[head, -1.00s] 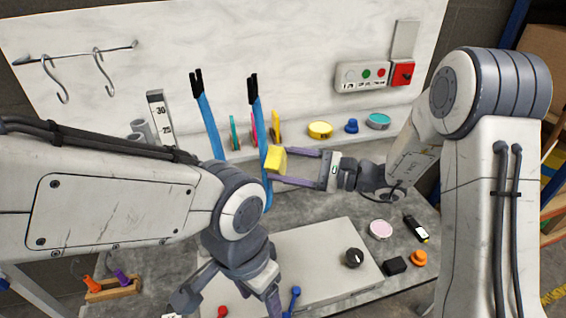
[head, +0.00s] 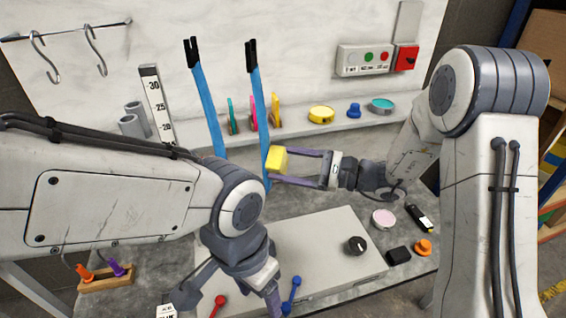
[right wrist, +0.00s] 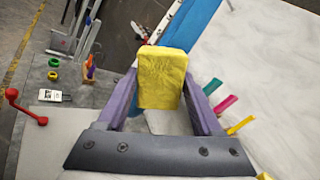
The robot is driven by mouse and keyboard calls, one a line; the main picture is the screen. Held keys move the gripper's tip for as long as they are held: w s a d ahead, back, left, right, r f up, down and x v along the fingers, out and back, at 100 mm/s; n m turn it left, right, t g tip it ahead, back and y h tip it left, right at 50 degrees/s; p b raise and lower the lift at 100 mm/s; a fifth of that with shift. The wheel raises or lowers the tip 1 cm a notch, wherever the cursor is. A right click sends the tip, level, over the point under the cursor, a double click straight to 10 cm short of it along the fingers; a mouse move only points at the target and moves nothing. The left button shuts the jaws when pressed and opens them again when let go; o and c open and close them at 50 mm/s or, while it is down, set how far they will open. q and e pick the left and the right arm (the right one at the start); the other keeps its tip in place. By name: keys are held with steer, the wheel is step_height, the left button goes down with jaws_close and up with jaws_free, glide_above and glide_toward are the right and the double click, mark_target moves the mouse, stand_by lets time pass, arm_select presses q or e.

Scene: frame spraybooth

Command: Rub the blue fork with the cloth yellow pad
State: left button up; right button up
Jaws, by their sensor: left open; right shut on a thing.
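The blue fork (head: 260,112) shows in the head view as two long upright blue legs with black tips. My right gripper (head: 292,164) is shut on the cloth yellow pad (head: 277,160) and holds it at the right-hand leg. The pad overlaps that leg's edge in the picture; I cannot tell whether they touch. In the right wrist view the pad (right wrist: 162,78) sits between the purple fingers, with the blue leg (right wrist: 190,35) behind it. My left gripper (head: 228,298) is open and empty at the bottom of the head view. My left arm hides the fork's lower part.
A grey panel box (head: 320,250) with a black knob lies on the bench below. A ledge behind the fork holds a yellow tin (head: 321,115) and several coloured items. A measuring scale (head: 154,105) stands left of the fork. Hooks (head: 45,57) hang on the back wall.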

step_height(320, 180, down, 2)
steer(key=shift+f+b, duration=0.2)
steer(key=shift+b, duration=0.55)
steer(key=shift+d, duration=0.1)
steer(key=shift+r, duration=0.1)
steer(key=shift+v, duration=3)
steer(key=shift+d, duration=0.1)
steer(key=shift+v, duration=1.4)
